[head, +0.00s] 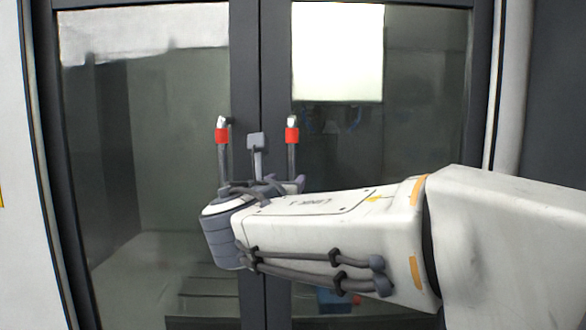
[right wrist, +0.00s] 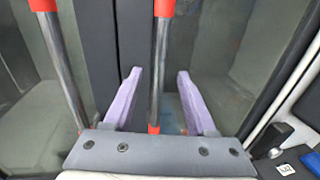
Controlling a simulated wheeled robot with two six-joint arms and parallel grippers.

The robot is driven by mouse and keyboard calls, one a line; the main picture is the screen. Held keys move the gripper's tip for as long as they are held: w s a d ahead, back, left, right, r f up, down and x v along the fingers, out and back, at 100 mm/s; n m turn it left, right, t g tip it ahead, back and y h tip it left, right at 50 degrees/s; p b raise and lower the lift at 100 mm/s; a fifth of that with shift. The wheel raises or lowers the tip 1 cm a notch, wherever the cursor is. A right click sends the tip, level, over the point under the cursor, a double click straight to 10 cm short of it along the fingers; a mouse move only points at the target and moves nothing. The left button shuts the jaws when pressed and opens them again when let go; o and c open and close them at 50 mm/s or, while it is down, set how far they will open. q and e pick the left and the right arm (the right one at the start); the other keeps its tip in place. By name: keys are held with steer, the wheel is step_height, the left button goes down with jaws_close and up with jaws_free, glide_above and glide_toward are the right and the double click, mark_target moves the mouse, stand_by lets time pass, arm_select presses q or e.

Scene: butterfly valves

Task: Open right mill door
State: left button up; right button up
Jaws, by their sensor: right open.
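The mill has two dark-framed glass doors, the right mill door (head: 420,125) and the left mill door (head: 150,150), which meet at a central seam and look shut. The right door's vertical metal handle (head: 291,158) has a red collar near its top. It also shows in the right wrist view (right wrist: 160,65). My right gripper (head: 285,184) is in front of the doors, low by the handles. In the right wrist view its two purple fingers (right wrist: 160,73) are apart, with the right handle showing between them; contact is not visible. My left gripper is not in view.
The left door's matching handle (head: 223,160) stands close by on the left and shows left of the fingers in the right wrist view (right wrist: 62,70). Pale machine walls (head: 20,180) flank the doors. My right arm covers the lower right door.

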mark_target(294, 170)
steer(key=w+p, duration=0.1)
steer(key=w, duration=0.2)
steer(key=w+d+p, duration=0.1)
steer(key=w, duration=0.2)
steer(key=w+p, duration=0.1)
steer(key=w, duration=0.2)
steer(key=shift+d+r+p, duration=0.2)
steer(key=shift+d+p, duration=0.1)
steer(key=shift+d, duration=0.1)
steer(key=shift+w+d+f, duration=0.1)
steer(key=shift+w, duration=0.5)
jaws_close()
stand_by(0.4)
